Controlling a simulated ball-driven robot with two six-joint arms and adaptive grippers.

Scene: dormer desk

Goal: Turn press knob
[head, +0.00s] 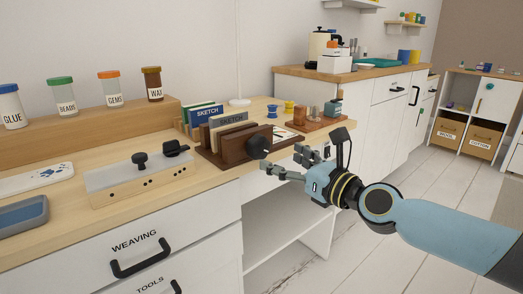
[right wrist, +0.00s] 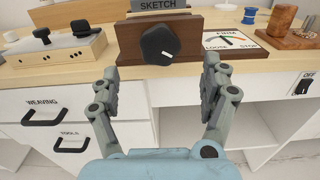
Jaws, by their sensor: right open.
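The press knob (head: 258,147) is black and lobed, on the front of a dark wooden press (head: 222,150) that holds sketch books. In the right wrist view the knob (right wrist: 160,45) faces me, with a white mark slanting on it. A small gauge (right wrist: 228,41) lettered LOOSE, FIRM and STOP sits to its right. My right gripper (head: 282,163) is open and empty in front of the desk edge. In the right wrist view its fingers (right wrist: 159,72) are spread to either side, nearer than the knob and apart from it. My left gripper is not in view.
A pale box with black knobs (head: 142,181) stands left of the press. A black switch marked OFF (right wrist: 303,85) is on the desk front. Open space lies under the desk.

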